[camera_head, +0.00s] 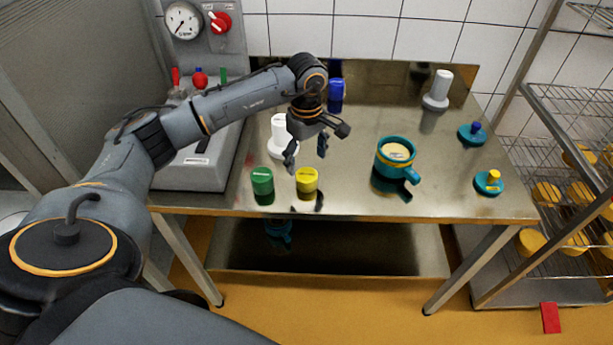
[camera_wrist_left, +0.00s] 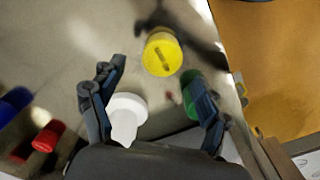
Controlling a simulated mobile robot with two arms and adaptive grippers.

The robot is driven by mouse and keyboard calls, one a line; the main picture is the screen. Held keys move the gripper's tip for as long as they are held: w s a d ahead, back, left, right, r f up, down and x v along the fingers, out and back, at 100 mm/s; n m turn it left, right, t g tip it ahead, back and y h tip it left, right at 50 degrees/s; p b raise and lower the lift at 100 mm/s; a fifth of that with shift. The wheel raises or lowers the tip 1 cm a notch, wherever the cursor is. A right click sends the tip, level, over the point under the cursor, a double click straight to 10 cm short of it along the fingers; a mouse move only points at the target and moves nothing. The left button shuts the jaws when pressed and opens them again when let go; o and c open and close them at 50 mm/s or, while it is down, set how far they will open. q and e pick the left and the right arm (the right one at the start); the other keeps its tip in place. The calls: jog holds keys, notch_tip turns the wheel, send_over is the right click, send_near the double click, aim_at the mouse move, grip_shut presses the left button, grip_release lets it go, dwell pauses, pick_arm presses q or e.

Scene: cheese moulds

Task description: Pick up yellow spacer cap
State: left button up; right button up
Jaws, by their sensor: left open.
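The yellow spacer cap (camera_head: 307,180) stands upright near the front edge of the steel table, just right of a green cap (camera_head: 262,181). My left gripper (camera_head: 306,153) is open and empty, pointing down above and slightly behind the yellow cap. In the left wrist view the yellow cap (camera_wrist_left: 162,54) lies ahead of the open fingers (camera_wrist_left: 155,80), apart from them. The green cap (camera_wrist_left: 190,88) shows there partly behind one finger. My right gripper is in neither view.
A white knobbed piece (camera_head: 281,141) stands behind the gripper, with a blue cap (camera_head: 336,94) farther back. A teal mould (camera_head: 392,160) is to the right, beside teal lids (camera_head: 489,183). A grey machine (camera_head: 203,160) stands left. A red cap (camera_wrist_left: 47,136) shows in the wrist view.

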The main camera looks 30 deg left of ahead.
aim_at(307, 174)
pick_arm(q)
jog(key=f+p, duration=0.1)
jog(key=f, duration=0.1)
jog(key=f+p, duration=0.1)
jog(key=f, duration=0.1)
jog(key=shift+s+d+f, duration=0.15)
jog(key=shift+s+f, duration=0.05)
jog(key=shift+f, duration=0.65)
jog(key=shift+c, duration=0.3)
jog(key=c, duration=1.1)
jog(key=shift+r, duration=0.1)
jog(key=shift+c, duration=0.2)
